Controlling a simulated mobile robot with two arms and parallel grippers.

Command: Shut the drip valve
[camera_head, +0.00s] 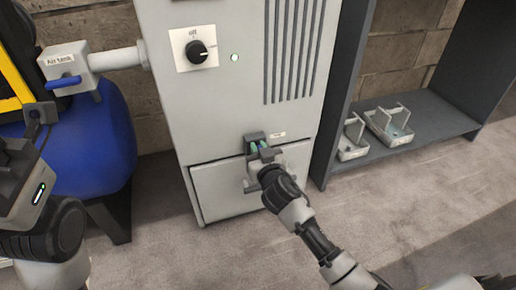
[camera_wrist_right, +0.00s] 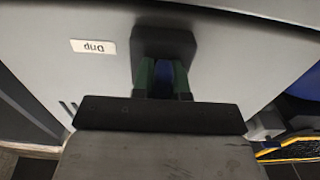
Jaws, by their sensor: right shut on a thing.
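The drip valve is a dark block (camera_head: 254,137) on the front of the grey cabinet, at the top of its lower panel. In the right wrist view the block (camera_wrist_right: 163,42) stands beside a white label reading "Drip" (camera_wrist_right: 93,47), which appears upside down. My right gripper (camera_head: 262,149) is at the valve, its green-padded fingers (camera_wrist_right: 162,78) shut on the valve's blue lever (camera_wrist_right: 180,77). The fingers hide most of the lever, so its angle is hard to tell. My left gripper (camera_head: 38,114) is at the left edge, away from the valve; its fingertips are unclear.
A blue tank (camera_head: 95,140) stands left of the cabinet (camera_head: 235,100), with an "Air tank" valve (camera_head: 68,68) and its blue lever above. The cabinet has a black knob (camera_head: 197,52) and a small lit lamp (camera_head: 234,58). A dark shelf (camera_head: 425,125) at right holds grey trays (camera_head: 390,125).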

